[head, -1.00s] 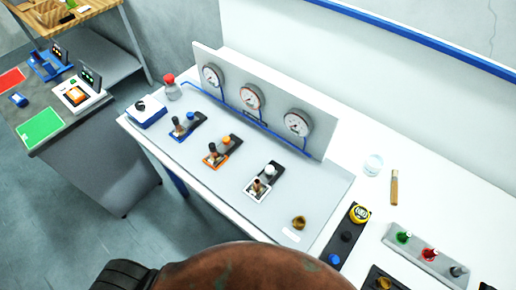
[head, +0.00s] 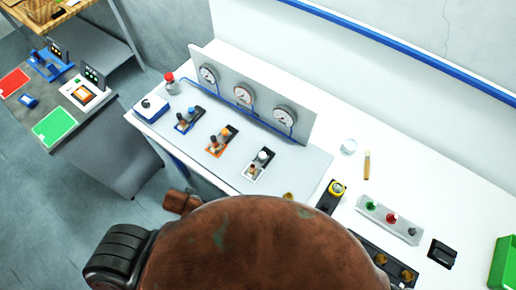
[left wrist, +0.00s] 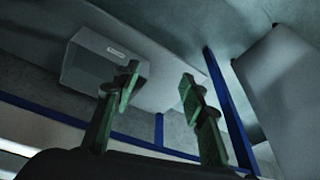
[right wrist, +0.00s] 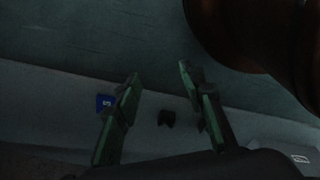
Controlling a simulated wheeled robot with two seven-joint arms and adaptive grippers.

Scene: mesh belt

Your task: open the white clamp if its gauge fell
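The white clamp (head: 259,165) sits on the grey board, on a white base with a dark plate. Behind it the right-hand gauge (head: 284,117) stands on the upright panel; its needle is too small to read. The orange clamp (head: 221,141) and blue clamp (head: 188,119) stand to its left, below the middle gauge (head: 243,93) and left gauge (head: 208,74). My left gripper (left wrist: 160,78) is open and empty in the left wrist view. My right gripper (right wrist: 159,72) is open and empty in the right wrist view. Neither gripper shows in the head view.
A red-capped bottle (head: 171,84) and a white-and-blue box (head: 151,107) stand at the left end. A glass (head: 348,146), a wooden-handled tool (head: 367,165), a yellow-topped button box (head: 333,195) and a grey tray of knobs (head: 389,219) lie to the right. A green bin (head: 503,262) is at far right.

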